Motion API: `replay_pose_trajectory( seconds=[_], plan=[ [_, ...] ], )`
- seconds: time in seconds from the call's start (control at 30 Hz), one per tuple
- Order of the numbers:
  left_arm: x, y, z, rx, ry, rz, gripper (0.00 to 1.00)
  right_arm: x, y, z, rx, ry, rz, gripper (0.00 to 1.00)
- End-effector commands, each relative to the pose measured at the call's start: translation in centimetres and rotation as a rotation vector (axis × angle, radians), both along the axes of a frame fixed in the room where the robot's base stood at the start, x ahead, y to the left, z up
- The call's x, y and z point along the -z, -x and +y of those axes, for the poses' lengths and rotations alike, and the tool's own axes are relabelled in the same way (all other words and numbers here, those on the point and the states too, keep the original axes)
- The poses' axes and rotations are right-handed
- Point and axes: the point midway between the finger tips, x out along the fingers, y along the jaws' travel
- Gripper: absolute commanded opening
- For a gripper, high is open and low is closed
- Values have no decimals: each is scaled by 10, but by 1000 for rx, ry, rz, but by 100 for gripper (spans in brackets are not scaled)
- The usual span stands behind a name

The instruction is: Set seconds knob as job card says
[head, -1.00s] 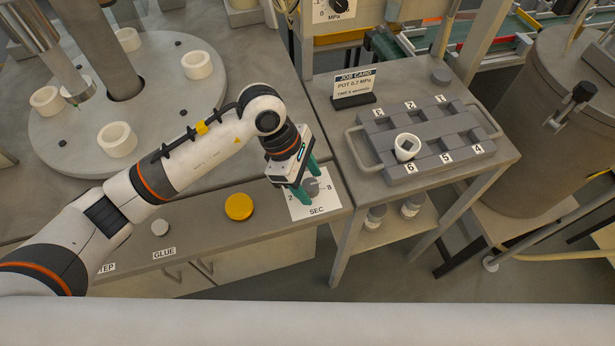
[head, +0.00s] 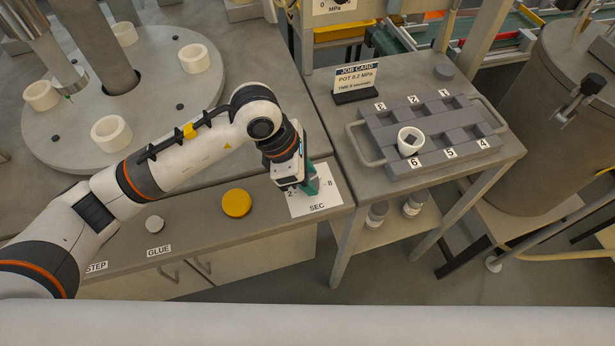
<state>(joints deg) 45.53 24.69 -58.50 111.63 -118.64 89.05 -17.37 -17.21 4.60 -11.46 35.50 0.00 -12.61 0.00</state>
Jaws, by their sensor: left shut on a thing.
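The seconds dial plate (head: 332,203) is a white square marked SEC, with a 2 at its left and an 8 at its right. My left gripper (head: 311,186) reaches down over its middle, its green fingers shut on the seconds knob. The fingers hide the knob, so I cannot tell where it points. The job card (head: 370,80) stands on the side table and reads POT 0.2 MPa, with a TIME line in seconds below. The digit in that line is too small to read surely. My right gripper is not in view.
A yellow button (head: 236,203) and a small grey GLUE button (head: 154,223) sit left of the plate. The grey tray (head: 381,121) with numbered pockets stands on the side table, a white ring-like part (head: 402,146) in it. A round plate (head: 60,140) with white rings is at left.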

Motion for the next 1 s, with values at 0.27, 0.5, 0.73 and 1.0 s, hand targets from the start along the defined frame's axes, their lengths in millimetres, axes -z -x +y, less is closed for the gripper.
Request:
replay_pose_trajectory(
  seconds=[0.27,0.5,0.73,1.0],
  plan=[
    [3,1,0,-261,3,-7,12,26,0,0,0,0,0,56],
    [2,2,-1,-467,1,-6,12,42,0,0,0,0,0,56],
    [1,2,-1,-615,2,-4,12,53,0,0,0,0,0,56],
    [0,3,-2,-707,1,-4,12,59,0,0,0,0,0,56]
  ],
)
